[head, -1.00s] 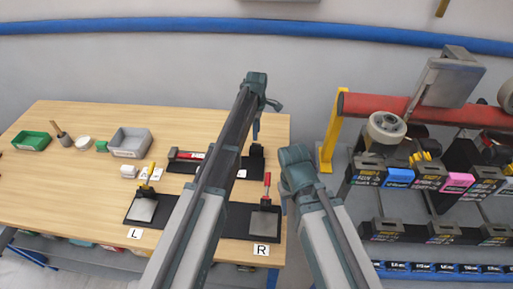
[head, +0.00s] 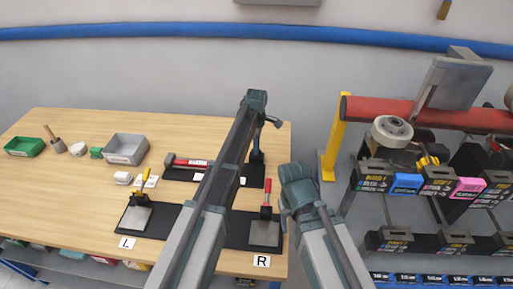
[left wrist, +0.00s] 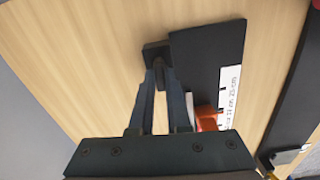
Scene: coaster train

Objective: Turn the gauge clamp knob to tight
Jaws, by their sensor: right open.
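The gauge is a black plate with a white length label (left wrist: 231,95), a red part (left wrist: 207,118) and a black block with a knob (left wrist: 158,56) at one end. In the head view the block (head: 257,157) stands at the right end of the plate, partly behind my left arm. My left gripper (left wrist: 161,80) points down at the knob. Its two fingertips lie on either side of the knob and appear to touch it. My right gripper (head: 287,204) is open near the table's right edge, mostly hidden by its own wrist.
Two toggle-clamp fixtures stand near the front edge, labelled L (head: 127,243) and R (head: 262,261). A red-and-black tool (head: 188,162), a grey bin (head: 126,149) and a green bin (head: 24,147) lie further left. A rack of boxes (head: 405,183) stands right of the table.

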